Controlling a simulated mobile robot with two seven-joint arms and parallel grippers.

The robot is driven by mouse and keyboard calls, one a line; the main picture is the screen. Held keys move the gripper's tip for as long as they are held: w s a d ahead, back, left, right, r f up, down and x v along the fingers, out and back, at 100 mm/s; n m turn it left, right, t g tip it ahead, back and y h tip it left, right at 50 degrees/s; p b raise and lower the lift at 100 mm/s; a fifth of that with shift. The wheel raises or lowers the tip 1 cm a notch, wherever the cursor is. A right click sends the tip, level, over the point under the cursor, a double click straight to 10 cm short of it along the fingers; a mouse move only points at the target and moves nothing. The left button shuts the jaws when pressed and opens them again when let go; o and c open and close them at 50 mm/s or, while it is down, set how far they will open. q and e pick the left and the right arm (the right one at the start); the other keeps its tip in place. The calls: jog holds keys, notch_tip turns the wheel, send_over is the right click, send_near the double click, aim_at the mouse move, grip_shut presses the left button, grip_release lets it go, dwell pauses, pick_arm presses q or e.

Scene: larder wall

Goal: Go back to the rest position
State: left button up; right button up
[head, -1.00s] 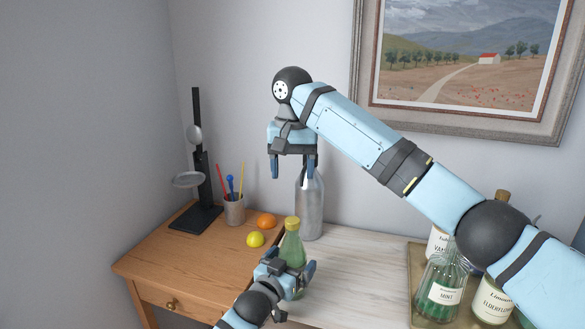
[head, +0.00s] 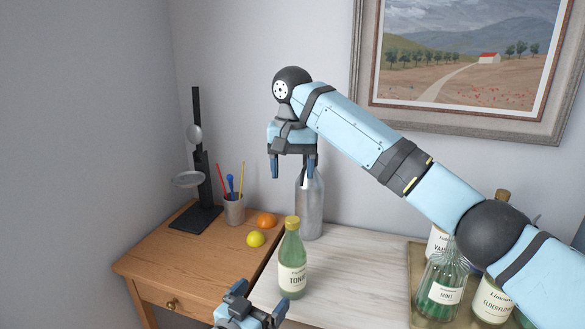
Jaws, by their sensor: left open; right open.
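My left gripper (head: 262,301) is open and empty at the bottom of the head view, below and left of the green tonic bottle and apart from it. The tonic bottle (head: 292,265), with a yellow cap and a white label, stands upright on the pale wooden top (head: 355,270). My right gripper (head: 293,169) is open, pointing down, high in front of the wall. Its fingers are just above and left of the grey metal bottle (head: 310,212), whose top it partly overlaps in the picture. Nothing is between its fingers.
A wooden desk (head: 190,258) at left holds a black stand (head: 202,170), a pencil cup (head: 234,210), an orange (head: 267,220) and a lemon (head: 255,239). At right, a tray (head: 416,262) holds several labelled bottles, partly behind my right arm. A framed painting (head: 480,55) hangs above.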

pick_arm(q)
jog(key=shift+s+a, duration=0.2)
jog(key=shift+s, duration=0.2)
